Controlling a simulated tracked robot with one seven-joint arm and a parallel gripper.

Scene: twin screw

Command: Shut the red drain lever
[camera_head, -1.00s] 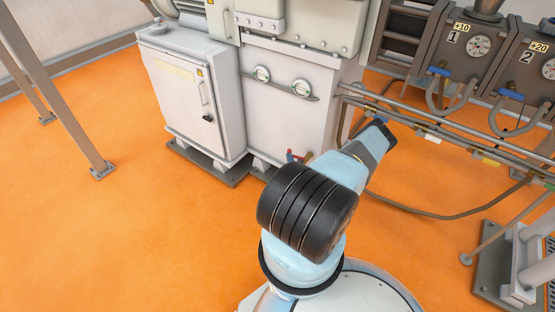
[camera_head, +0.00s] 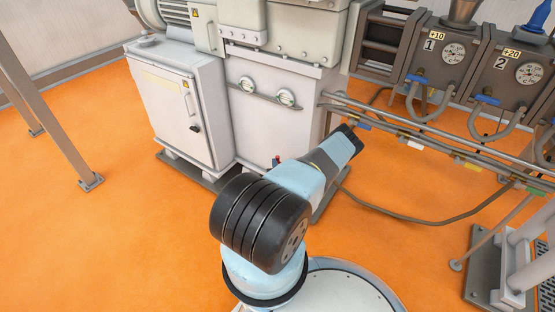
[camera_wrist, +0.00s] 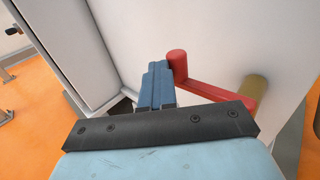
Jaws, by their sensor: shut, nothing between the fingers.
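The red drain lever (camera_wrist: 215,88) is close in the wrist view, on the pale machine wall. It has a rounded knob at its left end, and its arm slopes down right to a brass stem (camera_wrist: 255,88). My gripper (camera_wrist: 157,68) has its blue fingers together and empty, just left of the knob. Knob and fingers look very close; I cannot tell whether they touch. In the head view only a small red bit of the lever (camera_head: 276,161) shows beside my arm, which hides my fingers.
A white cabinet (camera_head: 180,105) stands left of the machine housing (camera_head: 270,115). Pipes (camera_head: 430,145) and a hose run to the right, below gauge boxes (camera_head: 440,55). A steel post (camera_head: 55,110) stands at left. Orange floor is open at front left.

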